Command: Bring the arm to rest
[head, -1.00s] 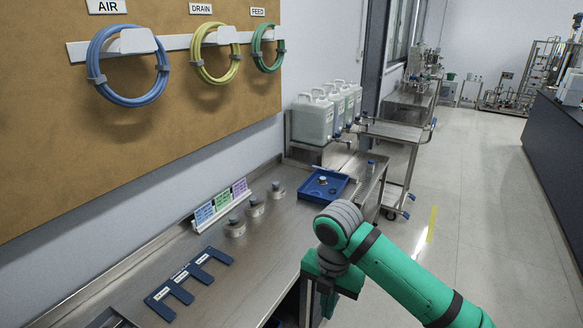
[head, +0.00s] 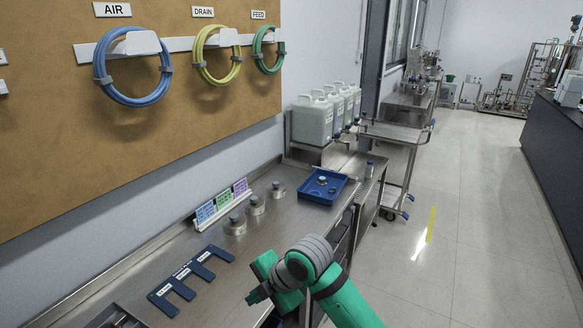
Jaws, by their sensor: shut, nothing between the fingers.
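My gripper (head: 256,296) is at the end of my green arm, low in the middle of the head view. It is above the front edge of the steel bench (head: 262,236), to the right of the dark blue slotted plate (head: 193,272). The fingers point left, are shut and hold nothing. My arm's wrist and grey joint hide part of the bench front.
A blue tray (head: 321,187) holds a small part. Jugs (head: 318,118) stand behind. Coiled hoses (head: 132,68) hang on the board. The floor at right (head: 480,240) is clear.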

